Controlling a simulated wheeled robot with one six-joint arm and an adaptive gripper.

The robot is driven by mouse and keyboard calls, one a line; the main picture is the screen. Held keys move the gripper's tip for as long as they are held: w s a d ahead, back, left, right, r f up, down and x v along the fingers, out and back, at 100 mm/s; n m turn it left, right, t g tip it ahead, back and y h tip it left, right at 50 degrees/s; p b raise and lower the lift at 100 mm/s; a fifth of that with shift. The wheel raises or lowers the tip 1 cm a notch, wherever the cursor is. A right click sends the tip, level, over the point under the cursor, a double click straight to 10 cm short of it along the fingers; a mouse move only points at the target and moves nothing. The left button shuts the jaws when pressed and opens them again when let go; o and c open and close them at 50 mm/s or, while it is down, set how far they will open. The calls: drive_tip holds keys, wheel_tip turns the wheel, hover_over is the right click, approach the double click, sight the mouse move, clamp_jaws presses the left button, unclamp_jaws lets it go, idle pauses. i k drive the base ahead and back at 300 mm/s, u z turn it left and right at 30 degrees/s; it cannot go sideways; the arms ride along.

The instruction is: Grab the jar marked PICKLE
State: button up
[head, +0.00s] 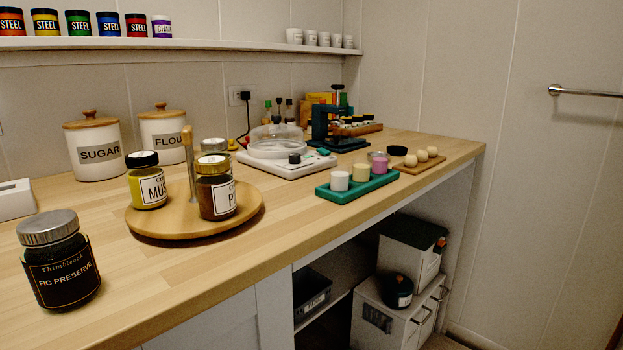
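A round wooden turntable (150,225) with an upright centre handle (188,160) stands on the counter and bears three jars. The front jar (216,190) has a brown body, a metal lid and a white label. Its label is turned to the right, and only a first letter that looks like P can be read. A yellow jar with a black lid (147,182), its label starting MUS, stands at the left. A third jar (214,146) is behind the front one, mostly hidden, with its label out of sight. No label reads PICKLE in full. My gripper is not in view.
A dark FIG PRESERVE jar (59,262) stands at the counter's near left. SUGAR (97,150) and FLOUR (163,137) canisters are at the back. A white scale-like device (285,160) and a green tray of cups (357,182) are to the right. The counter before the turntable is clear.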

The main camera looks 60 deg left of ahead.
sight(214, 186)
drive_tip(key=z, duration=0.1)
drive_tip(key=k, duration=1.2)
drive_tip(key=u, duration=1.1)
